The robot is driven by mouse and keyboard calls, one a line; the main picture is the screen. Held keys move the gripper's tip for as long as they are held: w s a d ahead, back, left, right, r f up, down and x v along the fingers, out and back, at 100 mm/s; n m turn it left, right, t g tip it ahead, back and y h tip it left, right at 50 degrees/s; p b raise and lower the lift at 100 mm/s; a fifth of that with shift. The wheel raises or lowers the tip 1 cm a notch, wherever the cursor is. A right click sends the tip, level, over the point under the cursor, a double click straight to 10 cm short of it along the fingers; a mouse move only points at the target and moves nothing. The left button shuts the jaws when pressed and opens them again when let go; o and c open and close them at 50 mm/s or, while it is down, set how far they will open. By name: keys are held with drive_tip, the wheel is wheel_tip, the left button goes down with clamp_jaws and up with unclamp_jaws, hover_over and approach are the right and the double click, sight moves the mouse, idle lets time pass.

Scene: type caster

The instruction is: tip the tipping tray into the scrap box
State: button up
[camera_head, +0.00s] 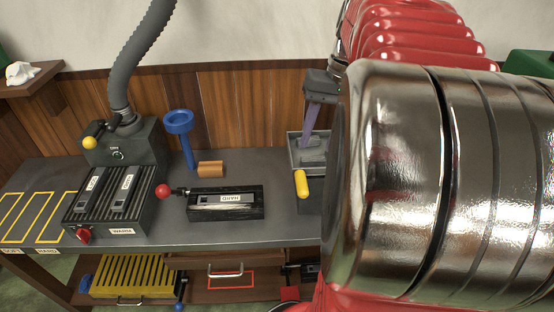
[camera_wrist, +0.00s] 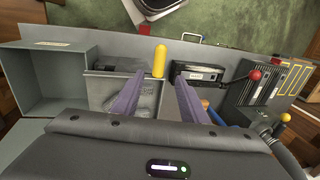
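The tipping tray (camera_head: 292,152) is a small grey open tray with grey pieces in it, standing on the bench partly behind my arm. It also shows in the wrist view (camera_wrist: 97,98), below my fingers. Its yellow handle (camera_head: 301,183) sticks up at the front; in the wrist view the handle (camera_wrist: 159,60) appears beyond and between the fingertips, apart from them. My gripper (camera_wrist: 160,88) has two purple fingers spread apart with nothing between them. A larger grey open box (camera_wrist: 45,85), seemingly the scrap box, stands left of the tray and looks empty; my arm hides it in the head view.
A black mould marked HARD (camera_head: 226,203) with a red knob lies left of the tray. Further left are a ribbed black unit (camera_head: 108,200) and a grey machine with a hose (camera_head: 125,145).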

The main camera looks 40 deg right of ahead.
sight(303, 182)
drive_tip(key=f, duration=0.4)
drive_tip(key=w+a+f, duration=0.1)
drive_tip(key=f, duration=0.4)
drive_tip(key=a+f, duration=0.1)
drive_tip(key=f, duration=0.3)
drive_tip(key=shift+w+a+f, duration=0.15)
drive_tip(key=shift+w+f, duration=0.1)
drive_tip(key=shift+c, duration=0.6)
clamp_jaws()
drive_tip(key=shift+a, duration=0.15)
drive_tip(key=shift+r, duration=0.1)
